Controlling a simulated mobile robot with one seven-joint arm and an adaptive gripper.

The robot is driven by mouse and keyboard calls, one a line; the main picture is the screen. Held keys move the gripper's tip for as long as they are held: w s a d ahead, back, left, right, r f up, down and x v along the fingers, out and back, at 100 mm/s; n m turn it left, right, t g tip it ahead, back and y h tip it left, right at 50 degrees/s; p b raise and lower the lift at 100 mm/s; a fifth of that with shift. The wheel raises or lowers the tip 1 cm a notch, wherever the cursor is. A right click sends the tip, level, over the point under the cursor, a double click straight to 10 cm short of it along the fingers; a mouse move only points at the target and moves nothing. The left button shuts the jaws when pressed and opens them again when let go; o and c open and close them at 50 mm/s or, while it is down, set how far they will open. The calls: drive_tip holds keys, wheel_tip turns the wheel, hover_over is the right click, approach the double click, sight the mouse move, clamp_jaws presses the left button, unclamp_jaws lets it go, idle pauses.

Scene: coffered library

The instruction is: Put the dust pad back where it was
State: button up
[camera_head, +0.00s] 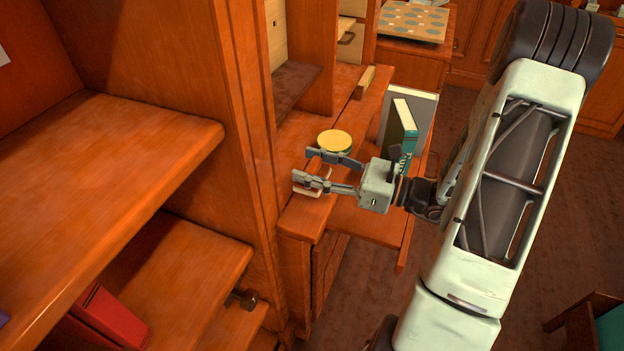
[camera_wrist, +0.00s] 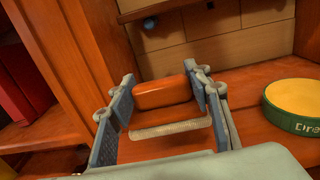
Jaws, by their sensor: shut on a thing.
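The dust pad (camera_wrist: 165,93) is a small block with an orange-brown back and a pale lower edge. In the wrist view it sits between the two fingers of my gripper (camera_wrist: 163,110), which is shut on it. In the head view my gripper (camera_head: 325,172) reaches left over the wooden ledge of the desk, and the pad (camera_head: 311,182) shows partly between the fingertips. The fingers hide part of the pad there. I cannot tell whether its underside touches the wood.
A round green tin with a yellow top (camera_head: 334,141) stands close beside my gripper; it also shows in the wrist view (camera_wrist: 297,104). A tall wooden upright (camera_head: 245,120) and shelves are on the left. Pale drawers (camera_wrist: 215,38) close the back.

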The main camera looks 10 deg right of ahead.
drive_tip(key=shift+w+f, duration=0.15)
drive_tip(key=shift+f, duration=0.15)
drive_tip(key=shift+w+d+f+b, duration=0.15)
drive_tip(key=shift+f+b, duration=0.2)
drive_tip(key=shift+f, duration=0.55)
drive_tip(key=shift+w+a+f+b, duration=0.1)
drive_tip(key=shift+f+b, duration=0.25)
drive_tip(key=shift+f, duration=0.5)
drive_tip(key=shift+f, duration=0.1)
drive_tip(key=o, duration=1.5)
drive_tip(key=shift+d, duration=0.2)
drive_tip(key=p+v, duration=0.1)
drive_tip(key=v, duration=1)
drive_tip(key=shift+s+d, duration=0.3)
